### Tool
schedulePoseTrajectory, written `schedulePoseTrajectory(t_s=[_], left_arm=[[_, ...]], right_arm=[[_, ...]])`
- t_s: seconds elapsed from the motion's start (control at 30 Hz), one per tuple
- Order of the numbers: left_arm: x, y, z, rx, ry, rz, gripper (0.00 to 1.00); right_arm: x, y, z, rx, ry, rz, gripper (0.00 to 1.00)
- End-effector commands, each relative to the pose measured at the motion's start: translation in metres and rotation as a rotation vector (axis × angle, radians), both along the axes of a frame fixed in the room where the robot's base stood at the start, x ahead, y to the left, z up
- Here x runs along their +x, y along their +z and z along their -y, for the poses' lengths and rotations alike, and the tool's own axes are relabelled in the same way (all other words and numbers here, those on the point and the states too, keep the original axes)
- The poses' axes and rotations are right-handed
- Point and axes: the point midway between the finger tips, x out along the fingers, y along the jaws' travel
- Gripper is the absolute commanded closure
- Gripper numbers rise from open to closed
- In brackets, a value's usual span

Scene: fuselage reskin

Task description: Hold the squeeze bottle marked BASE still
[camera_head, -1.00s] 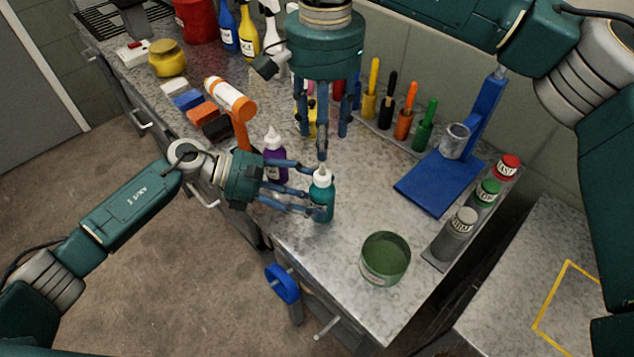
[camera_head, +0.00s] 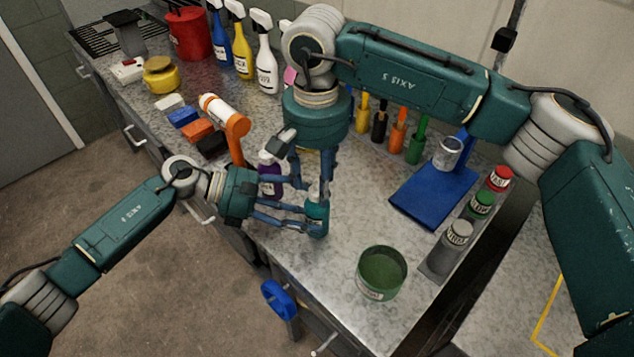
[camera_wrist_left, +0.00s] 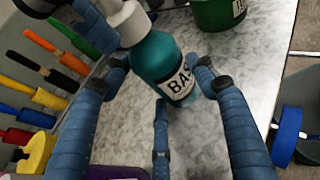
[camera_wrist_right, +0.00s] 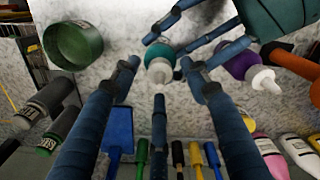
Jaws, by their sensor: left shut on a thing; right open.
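The teal squeeze bottle marked BASE (camera_wrist_left: 178,82) stands upright near the bench's front edge. In the head view its body (camera_head: 316,210) is partly hidden by fingers. My left gripper (camera_head: 298,218) is shut on the bottle's body from the left, low down. My right gripper (camera_head: 312,190) points down over the bottle from above, open. In the right wrist view, its fingers are spread around the bottle's white cap and teal shoulder (camera_wrist_right: 160,67). Whether those fingers touch the bottle, I cannot tell.
A purple bottle (camera_head: 268,178) stands close behind my left gripper. A green tin (camera_head: 381,273) stands to the right. Several coloured handles (camera_head: 398,130) stand along the back.

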Motion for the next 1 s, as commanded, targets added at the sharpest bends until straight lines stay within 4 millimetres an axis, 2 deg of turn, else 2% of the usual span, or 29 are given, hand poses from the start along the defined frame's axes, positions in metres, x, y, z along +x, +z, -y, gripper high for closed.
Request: schedulePoseTrajectory(t_s=[0.13,0.43,0.47,0.67,1.0], left_arm=[[-0.0004,-0.0017,-0.0004,0.003,-0.001,-0.001,0.74],[-0.0005,-0.0019,-0.0004,0.003,0.000,-0.002,0.74],[-0.0005,-0.0019,-0.0004,0.003,0.000,-0.002,0.74],[-0.0006,-0.0020,-0.0005,0.003,0.000,-0.002,0.74],[-0.0006,-0.0022,-0.0005,0.003,0.000,-0.002,0.74]], right_arm=[[0.0000,-0.0113,0.0001,0.000,0.000,0.000,0.55],[0.0001,-0.0135,0.0002,0.000,0.000,0.001,0.55],[0.0001,-0.0135,0.0002,0.000,0.000,0.001,0.59],[0.0002,-0.0133,0.0002,0.000,0.000,0.001,0.99],[0.0003,-0.0130,0.0003,0.000,-0.036,0.001,1.00]])
